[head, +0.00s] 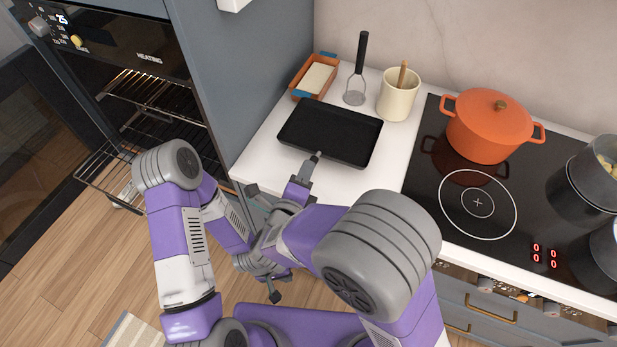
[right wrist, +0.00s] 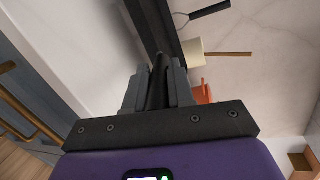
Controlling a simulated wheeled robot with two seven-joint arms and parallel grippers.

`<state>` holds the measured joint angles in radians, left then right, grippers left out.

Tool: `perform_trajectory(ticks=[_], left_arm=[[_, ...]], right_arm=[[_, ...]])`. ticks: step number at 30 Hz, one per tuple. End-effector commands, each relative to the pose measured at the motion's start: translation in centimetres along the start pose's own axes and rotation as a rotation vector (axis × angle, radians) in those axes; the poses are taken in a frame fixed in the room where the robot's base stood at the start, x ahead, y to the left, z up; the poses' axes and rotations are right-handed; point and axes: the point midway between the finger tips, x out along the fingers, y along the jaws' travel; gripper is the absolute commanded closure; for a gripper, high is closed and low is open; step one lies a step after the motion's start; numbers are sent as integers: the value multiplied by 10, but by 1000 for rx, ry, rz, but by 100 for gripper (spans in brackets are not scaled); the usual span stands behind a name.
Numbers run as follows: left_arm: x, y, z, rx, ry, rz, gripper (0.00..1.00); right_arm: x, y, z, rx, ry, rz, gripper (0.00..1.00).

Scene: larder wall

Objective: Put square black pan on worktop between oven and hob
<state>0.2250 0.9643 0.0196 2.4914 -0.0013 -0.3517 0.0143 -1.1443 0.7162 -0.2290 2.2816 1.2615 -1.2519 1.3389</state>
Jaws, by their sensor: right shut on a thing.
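The square black pan (head: 330,132) is level over the white worktop (head: 262,153) between the oven and the hob (head: 478,203). I cannot tell whether its base touches the surface. My right gripper (head: 312,165) is shut on the pan's handle, which points towards me. In the right wrist view the dark handle (right wrist: 158,82) sits between the two fingers. My left gripper (head: 263,243) is lower, in front of the worktop, its fingers apart and empty. My right arm partly hides it. The oven (head: 150,60) is open, with racks pulled out.
Behind the pan stand an orange dish (head: 299,80) with a pale block, a masher (head: 357,90) and a cream crock (head: 398,100) with a wooden tool. An orange pot (head: 488,130) and grey pots (head: 583,180) stand on the hob. A tall cabinet side borders the worktop's left.

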Motion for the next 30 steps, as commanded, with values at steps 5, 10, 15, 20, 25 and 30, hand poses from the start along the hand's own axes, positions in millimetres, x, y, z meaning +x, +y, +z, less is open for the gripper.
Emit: perform_trajectory(ticks=[5,10,15,20,25,30], left_arm=[[4,-1,0,0,1,0,100],[10,-4,-1,0,1,0,100],[11,-4,-1,0,1,0,100],[11,-4,-1,0,1,0,100],[16,-6,-1,0,1,0,100],[15,-5,-1,0,1,0,100]], right_arm=[[4,13,-3,0,0,-5,100],[8,36,-8,-2,2,-4,100],[10,43,-10,3,0,-5,100],[10,42,-9,3,0,-5,100],[11,47,-11,3,1,-1,75],[10,46,-10,2,1,-1,51]])
